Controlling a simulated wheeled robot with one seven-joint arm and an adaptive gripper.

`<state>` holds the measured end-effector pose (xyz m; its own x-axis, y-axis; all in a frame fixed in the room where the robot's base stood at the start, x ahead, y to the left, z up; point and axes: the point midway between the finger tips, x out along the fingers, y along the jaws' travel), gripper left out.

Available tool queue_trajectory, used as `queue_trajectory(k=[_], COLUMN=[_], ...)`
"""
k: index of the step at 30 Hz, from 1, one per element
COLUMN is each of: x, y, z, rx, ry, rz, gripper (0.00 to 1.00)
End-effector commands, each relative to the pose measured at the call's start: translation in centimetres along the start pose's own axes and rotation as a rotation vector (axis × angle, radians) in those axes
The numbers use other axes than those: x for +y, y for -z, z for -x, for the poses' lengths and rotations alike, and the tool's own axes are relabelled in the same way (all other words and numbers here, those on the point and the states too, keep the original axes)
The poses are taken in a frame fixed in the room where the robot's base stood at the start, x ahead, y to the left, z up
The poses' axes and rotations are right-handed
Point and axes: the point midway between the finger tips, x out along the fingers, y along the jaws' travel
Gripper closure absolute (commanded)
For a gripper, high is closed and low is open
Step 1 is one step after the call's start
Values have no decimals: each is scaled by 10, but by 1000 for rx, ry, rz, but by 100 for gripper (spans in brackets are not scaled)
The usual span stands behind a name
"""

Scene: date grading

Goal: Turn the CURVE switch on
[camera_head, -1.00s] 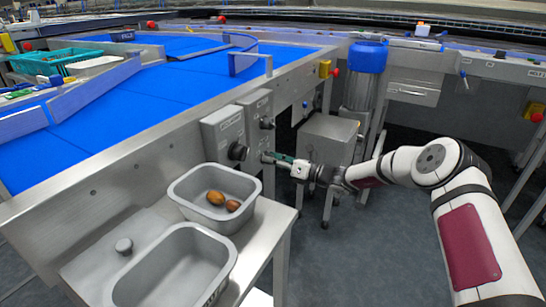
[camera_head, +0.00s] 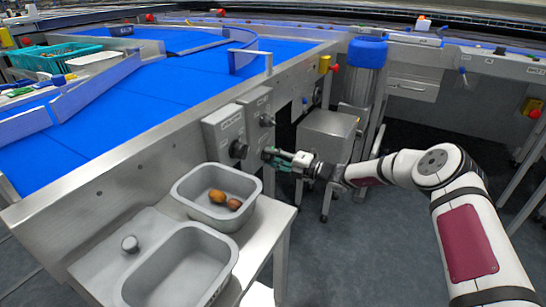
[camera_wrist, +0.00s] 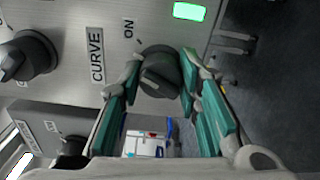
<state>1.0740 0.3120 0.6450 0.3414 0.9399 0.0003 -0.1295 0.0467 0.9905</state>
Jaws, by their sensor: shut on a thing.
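The CURVE switch (camera_wrist: 160,72) is a dark round knob on a grey panel in the wrist view. Its name plate CURVE (camera_wrist: 96,55) is to its left, and an ON mark (camera_wrist: 129,28) is up and left of it. My gripper (camera_wrist: 158,80) has its green-padded fingers on both sides of the knob and is shut on it. Part of the knob's sides is hidden by the fingertips. In the head view my gripper (camera_head: 272,157) is at the right switch box (camera_head: 256,112) and hides the knob there.
Another dark knob (camera_wrist: 28,55) is at the left of the wrist view. A green light (camera_wrist: 188,11) glows on the panel. Below the boxes in the head view stands a tray (camera_head: 183,190) with brown dates, beside an empty tray (camera_head: 165,250). A metal cabinet (camera_head: 327,135) stands behind my arm.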

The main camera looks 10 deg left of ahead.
Motion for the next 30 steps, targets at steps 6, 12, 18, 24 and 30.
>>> queue_trajectory(k=[6, 12, 18, 24, 30], x=[-2, -2, -2, -2, -3], y=[0, 0, 0, 0, 0], z=[1, 1, 1, 1, 1], rx=[0, 0, 0, -1, -1], ry=[3, 3, 3, 3, 3], rz=[-166, -274, -332, -353, -355], gripper=[97, 97, 97, 97, 97])
